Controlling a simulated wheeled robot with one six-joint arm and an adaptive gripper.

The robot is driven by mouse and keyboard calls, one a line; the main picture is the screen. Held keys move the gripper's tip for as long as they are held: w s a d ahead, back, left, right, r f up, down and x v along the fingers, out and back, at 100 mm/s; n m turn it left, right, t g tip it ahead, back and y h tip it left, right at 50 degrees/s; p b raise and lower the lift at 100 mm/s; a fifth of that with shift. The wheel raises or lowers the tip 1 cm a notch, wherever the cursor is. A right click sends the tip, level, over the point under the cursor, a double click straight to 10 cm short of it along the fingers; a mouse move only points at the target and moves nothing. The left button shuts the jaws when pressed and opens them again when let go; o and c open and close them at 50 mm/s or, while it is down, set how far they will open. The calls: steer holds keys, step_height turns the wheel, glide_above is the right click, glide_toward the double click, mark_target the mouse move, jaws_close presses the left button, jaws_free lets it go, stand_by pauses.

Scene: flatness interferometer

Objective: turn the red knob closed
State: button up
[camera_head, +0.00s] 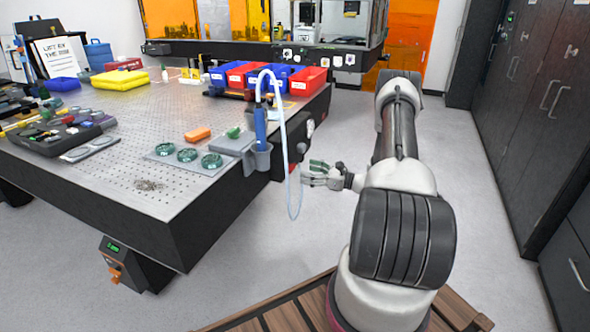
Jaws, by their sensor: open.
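A pale looped hose (296,205) hangs beside my fingers from a blue handle (260,128) in a holder. The perforated optical table (110,170) fills the left. Dark cabinets (530,90) line the right. The floor between is clear.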

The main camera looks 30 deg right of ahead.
mark_target(294, 168)
steer(key=x, duration=0.6)
steer(key=c, duration=1)
